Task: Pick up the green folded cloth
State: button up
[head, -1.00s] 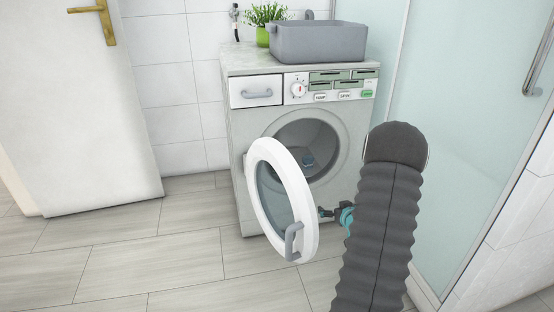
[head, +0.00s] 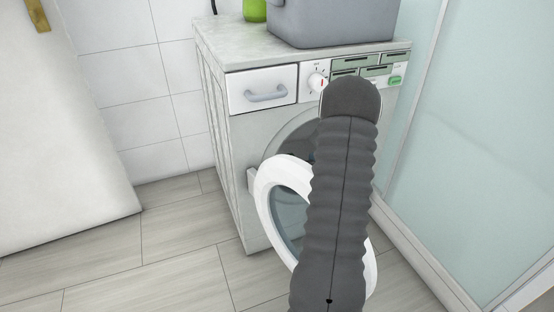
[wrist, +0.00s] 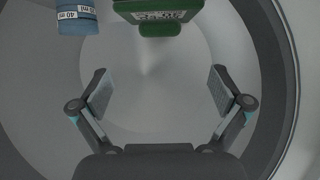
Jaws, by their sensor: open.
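In the wrist view a green thing (wrist: 156,30) with a pale printed label lies inside the drum, cut off by the top edge. Its shape is only partly seen, so I cannot tell that it is a folded cloth. My gripper (wrist: 160,85) is open and empty, facing into the drum. The green thing is above and between the fingers in the picture, apart from them. In the head view my arm hides the gripper and most of the drum opening.
A blue thing (wrist: 77,22) with a white label sits left of the green one. The washing machine's (head: 238,140) round door (head: 266,205) stands open. A grey tub (head: 335,22) and a green pot (head: 255,10) are on top. A glass panel (head: 475,140) stands right.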

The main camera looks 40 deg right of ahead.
jog(key=x, duration=0.7)
jog(key=shift+w+d+f, duration=0.1)
jog(key=shift+w+f, duration=0.05)
jog(key=shift+w, duration=0.2)
jog(key=shift+r+x, duration=0.15)
jog(key=shift+x, duration=1.25)
jog(key=shift+r+x, duration=0.1)
jog(key=shift+x, duration=1.35)
jog(key=shift+w, duration=0.1)
jog(key=c, duration=1.4)
